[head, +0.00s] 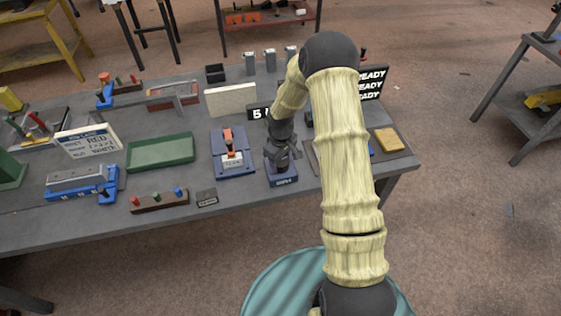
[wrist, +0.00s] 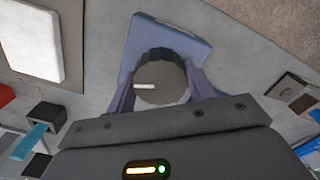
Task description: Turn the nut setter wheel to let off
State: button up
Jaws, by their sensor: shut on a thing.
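The nut setter (head: 282,181) stands near the bench's front edge, on a dark blue base with a white label. In the wrist view its wheel (wrist: 168,92) is a dark grey round knob with a ridged rim and a white mark pointing left. The blue base (wrist: 172,30) shows behind the wheel. My gripper (wrist: 161,90) is shut on the wheel, with one finger on each side of the rim. In the head view my gripper (head: 281,152) comes down onto the nut setter from above and hides most of the wheel.
A black display (head: 258,113) reading "5" and a further stroke stands behind, partly hidden by my arm. A READY board (head: 372,83) is at the back right. A blue fixture (head: 232,150) with an orange-handled clamp stands left. A yellow block (head: 388,140) lies right. Bare bench (head: 240,190) is in front.

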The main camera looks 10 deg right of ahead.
jog(key=n, duration=0.3)
jog(key=shift+w+r+n, duration=0.1)
jog(key=shift+n, duration=0.3)
jog(key=n, duration=0.3)
jog(key=shift+n, duration=0.3)
jog(key=n+p, duration=0.2)
jog(key=n, duration=0.4)
jog(key=shift+w+n, duration=0.1)
jog(key=shift+n, duration=0.3)
jog(key=o, duration=1)
notch_tip(320, 180, up, 17)
jog(key=b, duration=0.3)
jog(key=shift+r, duration=0.15)
